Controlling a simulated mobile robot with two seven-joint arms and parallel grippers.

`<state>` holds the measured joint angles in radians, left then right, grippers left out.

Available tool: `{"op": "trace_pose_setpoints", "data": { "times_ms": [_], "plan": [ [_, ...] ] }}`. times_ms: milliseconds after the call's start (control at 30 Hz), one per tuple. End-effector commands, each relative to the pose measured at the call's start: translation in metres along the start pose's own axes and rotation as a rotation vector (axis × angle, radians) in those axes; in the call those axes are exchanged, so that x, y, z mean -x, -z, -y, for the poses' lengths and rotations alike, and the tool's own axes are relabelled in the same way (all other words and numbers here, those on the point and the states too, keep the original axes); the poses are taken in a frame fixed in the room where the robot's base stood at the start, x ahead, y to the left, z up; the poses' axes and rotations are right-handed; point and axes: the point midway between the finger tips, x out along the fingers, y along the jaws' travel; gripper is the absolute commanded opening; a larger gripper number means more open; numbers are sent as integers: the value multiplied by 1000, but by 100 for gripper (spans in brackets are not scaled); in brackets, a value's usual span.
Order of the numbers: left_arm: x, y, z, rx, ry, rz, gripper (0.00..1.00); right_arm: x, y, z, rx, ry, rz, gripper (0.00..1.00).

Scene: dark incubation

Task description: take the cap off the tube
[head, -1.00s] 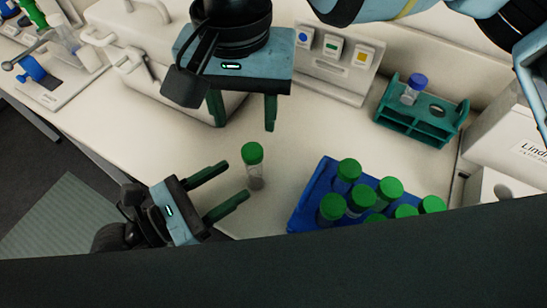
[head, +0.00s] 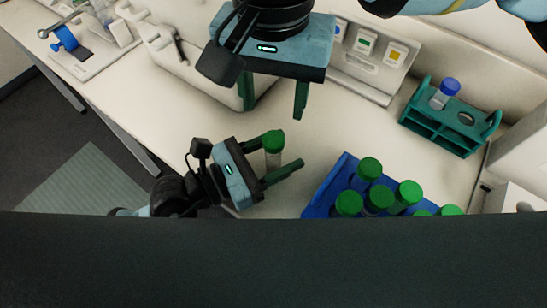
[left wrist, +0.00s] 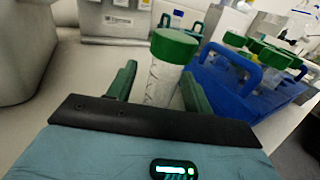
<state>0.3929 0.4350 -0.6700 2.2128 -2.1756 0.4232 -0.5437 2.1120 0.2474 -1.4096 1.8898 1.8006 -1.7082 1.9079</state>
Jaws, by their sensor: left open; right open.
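A clear tube (head: 273,160) with a green cap (head: 273,139) stands upright on the bench. In the left wrist view the tube (left wrist: 161,82) and its green cap (left wrist: 175,46) are between the fingers. My left gripper (head: 284,155) is open, with one finger on each side of the tube; a gap shows beside the tube, and contact cannot be told. My right gripper (head: 273,100) is open and empty, fingers pointing down, above and behind the tube.
A blue rack (head: 322,190) with several green-capped tubes stands to the right. A teal rack (head: 447,134) holds a blue-capped tube (head: 444,93) at the back right. A panel with coloured buttons (head: 366,55) stands behind.

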Motion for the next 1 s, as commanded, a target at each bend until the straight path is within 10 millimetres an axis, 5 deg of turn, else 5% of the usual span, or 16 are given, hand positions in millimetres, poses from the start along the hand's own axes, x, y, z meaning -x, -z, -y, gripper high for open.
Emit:
{"op": "trace_pose_setpoints", "data": {
  "times_ms": [433,800,1000],
  "plan": [
    [-9,0,0,1,0,0,50,0,0,0,0,0,0,48],
    [-9,0,0,1,0,0,1,0,0,0,0,0,0,48],
    [-9,0,0,1,0,0,0,0,0,0,-2,0,0,48]
  ]
}}
